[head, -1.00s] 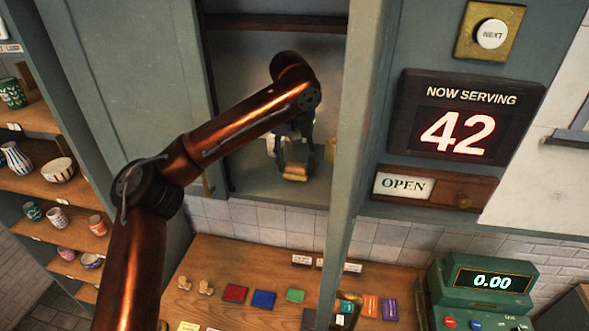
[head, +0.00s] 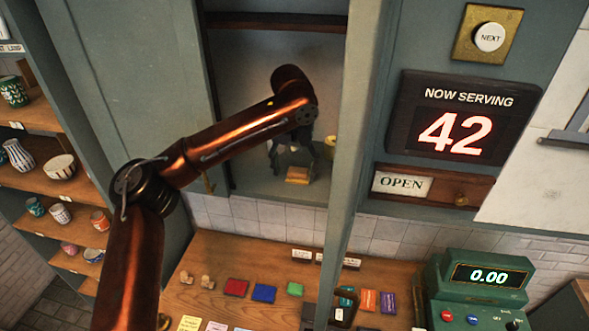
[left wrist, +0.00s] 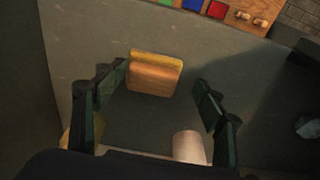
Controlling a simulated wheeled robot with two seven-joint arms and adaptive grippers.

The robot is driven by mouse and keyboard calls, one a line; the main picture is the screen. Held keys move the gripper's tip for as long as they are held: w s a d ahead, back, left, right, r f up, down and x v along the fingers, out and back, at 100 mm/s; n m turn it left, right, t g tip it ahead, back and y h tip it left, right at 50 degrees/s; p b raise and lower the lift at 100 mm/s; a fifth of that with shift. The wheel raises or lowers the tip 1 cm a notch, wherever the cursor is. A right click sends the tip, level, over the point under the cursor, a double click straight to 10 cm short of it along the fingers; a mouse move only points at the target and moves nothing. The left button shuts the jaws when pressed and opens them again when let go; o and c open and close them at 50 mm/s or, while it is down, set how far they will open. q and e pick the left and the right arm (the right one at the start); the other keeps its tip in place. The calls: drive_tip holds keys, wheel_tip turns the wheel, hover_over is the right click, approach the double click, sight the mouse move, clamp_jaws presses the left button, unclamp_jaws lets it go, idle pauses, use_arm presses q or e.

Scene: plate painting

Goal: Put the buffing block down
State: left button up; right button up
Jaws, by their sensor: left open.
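The buffing block (head: 298,175) is a small wooden block that rests on the floor of the wall cupboard (head: 262,186). In the left wrist view the block (left wrist: 155,76) shows a wooden face with a yellowish layer along one edge. My left gripper (head: 297,160) is inside the cupboard, just above and behind the block. In the left wrist view its fingers (left wrist: 162,88) are spread wide, with the block lying between and beyond the tips, apart from both. My right gripper is in neither view.
A pale cylinder (left wrist: 189,147) and a yellow item (left wrist: 68,138) stand close to the left gripper's fingers. The cupboard's side post (head: 347,150) is right of the arm. Below is a wooden counter (head: 215,260) with coloured blocks (head: 264,293).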

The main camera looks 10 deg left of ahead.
sight(296, 174)
use_arm(q)
drive_tip(key=shift+f, duration=0.15)
drive_tip(key=r+b, duration=0.1)
drive_tip(key=r, duration=0.1)
drive_tip(key=r+b, duration=0.1)
drive_tip(key=r, duration=0.1)
drive_tip(key=s+r, duration=0.1)
drive_tip(key=r, duration=0.1)
drive_tip(key=shift+d+r+b, duration=0.3)
drive_tip(key=shift+d+b, duration=0.05)
drive_tip(key=shift+b, duration=0.05)
drive_tip(key=shift+a+r, duration=0.1)
drive_tip(key=shift+r, duration=0.5)
drive_tip(key=shift+s+f, duration=0.1)
